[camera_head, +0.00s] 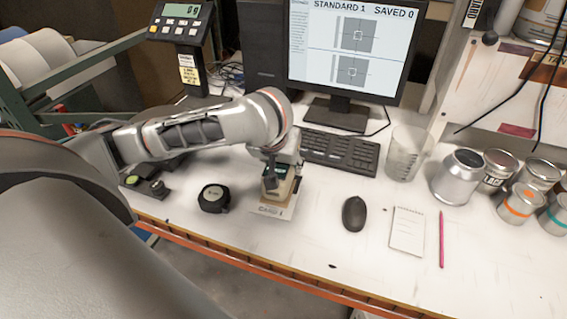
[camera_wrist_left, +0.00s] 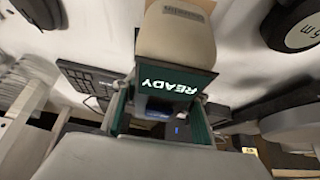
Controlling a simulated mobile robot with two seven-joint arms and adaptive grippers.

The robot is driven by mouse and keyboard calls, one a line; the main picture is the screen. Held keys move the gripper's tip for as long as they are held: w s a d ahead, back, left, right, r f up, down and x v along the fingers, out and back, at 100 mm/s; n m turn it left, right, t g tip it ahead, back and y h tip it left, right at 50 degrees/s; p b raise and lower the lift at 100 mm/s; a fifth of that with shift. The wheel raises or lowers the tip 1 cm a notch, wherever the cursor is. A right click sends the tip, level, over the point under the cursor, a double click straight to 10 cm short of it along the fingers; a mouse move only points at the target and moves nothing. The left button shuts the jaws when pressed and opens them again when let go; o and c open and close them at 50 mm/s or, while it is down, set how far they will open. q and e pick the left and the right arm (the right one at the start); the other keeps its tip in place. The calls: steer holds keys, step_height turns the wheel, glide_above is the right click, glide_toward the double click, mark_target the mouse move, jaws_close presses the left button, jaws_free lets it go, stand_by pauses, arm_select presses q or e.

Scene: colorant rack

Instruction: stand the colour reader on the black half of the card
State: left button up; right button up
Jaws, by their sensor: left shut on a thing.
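The colour reader (camera_head: 279,190) is a small beige and dark green device. In the left wrist view its beige body (camera_wrist_left: 178,38) shows, with a lit screen (camera_wrist_left: 170,82) that says READY. My left gripper (camera_head: 271,177) is shut on it, a finger on each side, and holds it about upright over the card (camera_head: 268,212). The card's pale, lettered front edge sticks out toward the table front. The reader and gripper hide much of the card, and I cannot make out its black half. I cannot tell whether the reader's base touches the card. My right gripper is not in view.
A black tape measure (camera_head: 214,198) lies left of the card. A mouse (camera_head: 354,213), a notepad (camera_head: 407,231) and a pink pencil (camera_head: 441,239) lie to the right. A keyboard (camera_head: 341,152) and monitor (camera_head: 346,50) stand behind. Several cans and a clear beaker (camera_head: 406,153) stand right.

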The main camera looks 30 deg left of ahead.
mark_target(276, 170)
arm_select(q)
steer(key=o, duration=1.7)
steer(key=shift+f, duration=0.1)
steer(key=shift+s+r, duration=0.1)
steer(key=shift+r, duration=0.3)
steer(key=v, duration=0.9)
steer(key=shift+s+d+r, duration=0.1)
steer(key=shift+d+r, duration=0.05)
steer(key=shift+r, duration=0.1)
steer(key=shift+v, duration=0.95)
